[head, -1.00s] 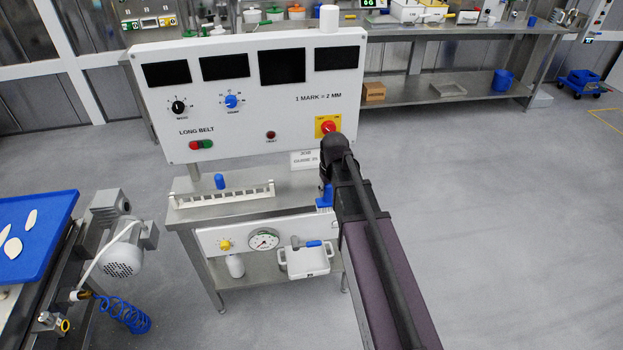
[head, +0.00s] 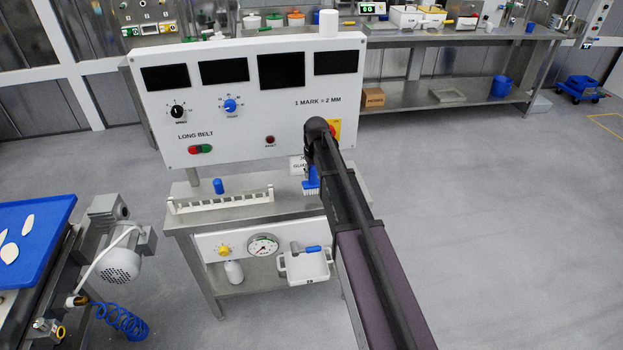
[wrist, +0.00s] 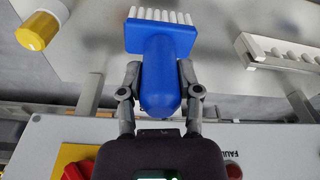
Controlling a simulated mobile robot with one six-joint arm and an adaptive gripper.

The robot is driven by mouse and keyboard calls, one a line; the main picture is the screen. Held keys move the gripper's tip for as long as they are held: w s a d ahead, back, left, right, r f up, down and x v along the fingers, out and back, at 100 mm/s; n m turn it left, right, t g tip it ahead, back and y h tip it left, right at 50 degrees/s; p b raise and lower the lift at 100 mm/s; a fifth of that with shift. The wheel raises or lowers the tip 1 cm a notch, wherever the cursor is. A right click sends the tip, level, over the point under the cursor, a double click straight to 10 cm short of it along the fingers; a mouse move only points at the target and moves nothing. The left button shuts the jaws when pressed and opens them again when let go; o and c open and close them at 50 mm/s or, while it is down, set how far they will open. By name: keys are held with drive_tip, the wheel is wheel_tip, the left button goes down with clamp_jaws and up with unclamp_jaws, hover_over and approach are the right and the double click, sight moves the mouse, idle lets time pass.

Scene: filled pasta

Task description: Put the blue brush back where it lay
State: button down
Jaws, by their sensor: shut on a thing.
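The blue brush (head: 311,181) with white bristles is held in my gripper (wrist: 161,85), whose two fingers close on its blue handle. In the wrist view the brush (wrist: 160,60) fills the middle, bristles pointing to the top of the picture. In the head view its bristles point down, above the right part of the steel table (head: 345,189). Whether the bristles touch the table I cannot tell. My arm hides most of the gripper in the head view.
A white toothed rack (head: 225,200) and a blue-capped thing (head: 218,185) are on the table's left. The control panel (head: 235,125) rises behind. In the wrist view, a yellow-and-white cylinder (wrist: 42,28) is at upper left.

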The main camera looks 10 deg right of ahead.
sight(312, 177)
drive_tip(key=shift+w, duration=0.55)
drive_tip(key=shift+w+a+f+b, duration=0.1)
drive_tip(key=shift+w+f+b, duration=0.1)
drive_tip(key=shift+f+b, duration=0.1)
drive_tip(key=shift+s+f+b, duration=0.1)
drive_tip(key=shift+f+b, duration=1.4)
drive_tip(key=shift+b, duration=0.05)
drive_tip(key=shift+f, duration=0.15)
drive_tip(key=shift+c, duration=1.5)
unclamp_jaws()
drive_tip(key=shift+r, duration=0.2)
drive_tip(key=r+p, duration=0.4)
drive_tip(key=s+r+p, duration=0.1)
drive_tip(key=r+p, duration=0.6)
drive_tip(key=p, duration=0.1)
drive_tip(key=shift+s+r, duration=0.25)
drive_tip(key=shift+r, duration=0.15)
